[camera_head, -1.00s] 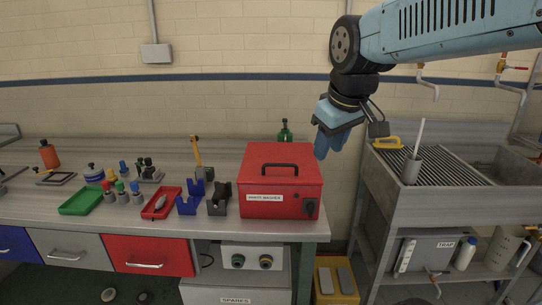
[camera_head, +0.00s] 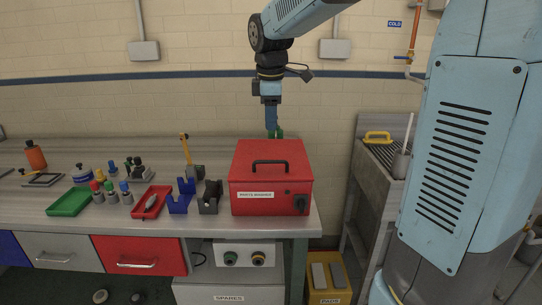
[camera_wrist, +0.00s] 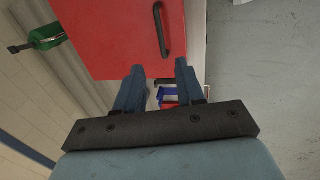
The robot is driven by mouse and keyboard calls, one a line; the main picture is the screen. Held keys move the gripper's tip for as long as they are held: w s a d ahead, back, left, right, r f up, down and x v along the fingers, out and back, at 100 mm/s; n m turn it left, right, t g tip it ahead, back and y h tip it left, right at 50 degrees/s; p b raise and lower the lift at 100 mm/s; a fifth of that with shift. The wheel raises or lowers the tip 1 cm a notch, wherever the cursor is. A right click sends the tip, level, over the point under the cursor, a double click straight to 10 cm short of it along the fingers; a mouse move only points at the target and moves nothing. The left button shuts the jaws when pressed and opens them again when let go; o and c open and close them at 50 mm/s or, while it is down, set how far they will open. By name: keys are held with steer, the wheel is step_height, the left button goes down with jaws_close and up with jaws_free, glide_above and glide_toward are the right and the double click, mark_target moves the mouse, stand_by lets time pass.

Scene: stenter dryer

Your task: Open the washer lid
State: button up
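The red parts washer (camera_head: 258,202) stands on the bench with its flat red lid (camera_head: 270,152) shut. A black bar handle (camera_head: 270,163) lies on the lid; a black knob is on the front right. My gripper (camera_head: 271,131) points down over the back edge of the washer, behind the handle, and seems clear of the lid. In the wrist view my gripper (camera_wrist: 159,76) has its two blue fingers apart with nothing between them. The red lid (camera_wrist: 105,40) and its handle (camera_wrist: 161,30) show beyond the fingertips.
A green bottle (camera_head: 280,133) stands close behind the washer. Left of it are a grey holder (camera_head: 210,198), a blue holder (camera_head: 179,198), a red tray (camera_head: 151,203) and a green tray (camera_head: 69,203). A sink stands to the right, partly hidden by my arm.

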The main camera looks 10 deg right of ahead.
mark_target(271, 161)
steer(key=f, duration=0.4)
steer(key=w+f, duration=0.1)
steer(key=f, duration=0.3)
steer(key=w+f, duration=0.1)
steer(key=f, duration=0.3)
steer(key=shift+w+d+f, duration=0.2)
steer(key=shift+d+f, duration=0.1)
steer(key=shift+f, duration=0.05)
steer(key=shift+c, duration=0.3)
jaws_close()
